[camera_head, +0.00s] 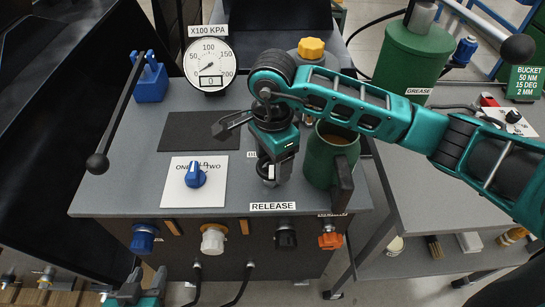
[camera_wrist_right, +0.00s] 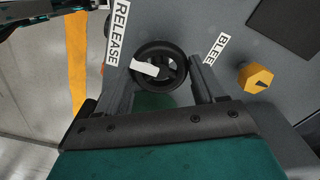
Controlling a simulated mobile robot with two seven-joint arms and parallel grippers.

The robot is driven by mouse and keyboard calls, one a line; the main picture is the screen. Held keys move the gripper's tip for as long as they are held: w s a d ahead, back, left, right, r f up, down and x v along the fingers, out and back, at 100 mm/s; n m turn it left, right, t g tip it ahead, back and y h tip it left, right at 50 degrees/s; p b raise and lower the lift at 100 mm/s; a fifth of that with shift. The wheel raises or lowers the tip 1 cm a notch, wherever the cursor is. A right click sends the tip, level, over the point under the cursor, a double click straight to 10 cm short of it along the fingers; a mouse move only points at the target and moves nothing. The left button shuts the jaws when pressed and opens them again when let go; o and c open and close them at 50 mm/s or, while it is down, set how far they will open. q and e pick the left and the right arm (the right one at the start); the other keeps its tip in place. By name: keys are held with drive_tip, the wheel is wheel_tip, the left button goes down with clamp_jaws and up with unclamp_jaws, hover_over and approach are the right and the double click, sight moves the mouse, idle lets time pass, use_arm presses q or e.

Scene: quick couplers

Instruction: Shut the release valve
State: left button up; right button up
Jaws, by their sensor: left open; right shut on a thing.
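The release valve is a black handwheel (camera_wrist_right: 176,58) with a white mark on it, beside the RELEASE label (camera_wrist_right: 118,33) in the right wrist view. My right gripper (camera_wrist_right: 161,72) has one finger on each side of the wheel and is shut on it. In the head view my right gripper (camera_head: 269,170) points down at the bench just behind the RELEASE label (camera_head: 272,206) and mostly hides the wheel. I cannot tell how far the valve is turned. My left gripper (camera_head: 133,292) is open and empty at the bottom left, in front of the bench.
A dark green mug (camera_head: 318,160) stands close to the right of my right gripper. A blue selector knob (camera_head: 195,175) is to the left. A pressure gauge (camera_head: 210,63) stands behind. A long black lever (camera_head: 124,110) rises at left. A yellow hexagonal knob (camera_wrist_right: 255,77) is near the wheel.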

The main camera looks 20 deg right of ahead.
drive_tip(key=m+b, duration=0.1)
drive_tip(key=m, duration=0.3)
drive_tip(key=shift+m, duration=0.4)
drive_tip(key=m, duration=0.2)
drive_tip(key=shift+m+b, duration=0.3)
drive_tip(key=shift+b, duration=0.1)
drive_tip(key=shift+m, duration=0.9)
drive_tip(key=m, duration=0.2)
drive_tip(key=shift+m+b, duration=0.3)
drive_tip(key=shift+b, duration=0.05)
drive_tip(key=m, duration=0.2)
drive_tip(key=shift+s+m, duration=0.1)
drive_tip(key=shift+m, duration=0.3)
drive_tip(key=m, duration=0.3)
drive_tip(key=shift+m, duration=0.4)
drive_tip(key=m, duration=0.6)
drive_tip(key=shift+a, duration=0.1)
drive_tip(key=m+p, duration=0.1)
drive_tip(key=m, duration=0.2)
drive_tip(key=shift+r+m, duration=0.1)
drive_tip(key=shift+m, duration=0.3)
drive_tip(key=m+p, duration=0.1)
drive_tip(key=m, duration=0.2)
drive_tip(key=shift+m, duration=0.3)
use_arm(q)
drive_tip(key=shift+s+r+p, duration=0.2)
drive_tip(key=shift+r+p, duration=0.3)
drive_tip(key=shift+p, duration=0.4)
use_arm(e)
drive_tip(key=shift+m, duration=1.8)
